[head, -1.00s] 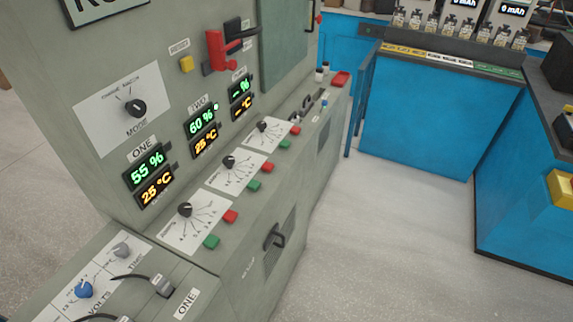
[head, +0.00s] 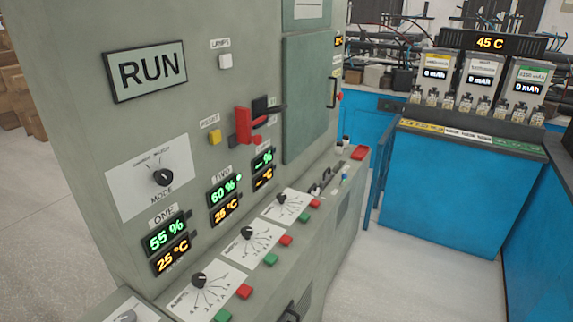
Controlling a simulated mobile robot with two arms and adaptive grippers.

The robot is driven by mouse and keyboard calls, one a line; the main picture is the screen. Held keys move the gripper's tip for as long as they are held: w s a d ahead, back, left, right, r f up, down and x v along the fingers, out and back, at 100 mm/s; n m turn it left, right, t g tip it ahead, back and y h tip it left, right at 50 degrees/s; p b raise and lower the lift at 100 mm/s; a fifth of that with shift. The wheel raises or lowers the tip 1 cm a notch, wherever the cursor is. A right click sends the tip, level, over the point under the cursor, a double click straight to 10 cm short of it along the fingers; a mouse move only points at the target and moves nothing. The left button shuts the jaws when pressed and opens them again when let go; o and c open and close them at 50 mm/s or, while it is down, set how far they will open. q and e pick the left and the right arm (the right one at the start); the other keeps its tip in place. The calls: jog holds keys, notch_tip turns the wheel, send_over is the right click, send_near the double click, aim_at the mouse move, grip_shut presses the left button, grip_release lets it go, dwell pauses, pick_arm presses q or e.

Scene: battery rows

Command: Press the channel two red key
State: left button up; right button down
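The channel two red key (head: 287,240) is a small red block on the sloping desk of the grey cabinet. It sits right of the middle dial (head: 247,233), with a green key (head: 271,259) just in front of it. The display marked TWO (head: 223,190) reads 60 % in green, with an orange temperature below and a small lit green lamp beside it. Another red key (head: 244,291) is nearer me by the channel one dial (head: 198,280). A third red key (head: 315,203) is farther back. Neither of my grippers is in view.
The cabinet carries a RUN sign (head: 146,71), a mode dial (head: 162,177), a yellow reset button (head: 214,137) and a red lever (head: 243,126) standing out. A blue bench (head: 440,190) with chargers stands at the back right. Pale floor (head: 400,285) is clear right of the cabinet.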

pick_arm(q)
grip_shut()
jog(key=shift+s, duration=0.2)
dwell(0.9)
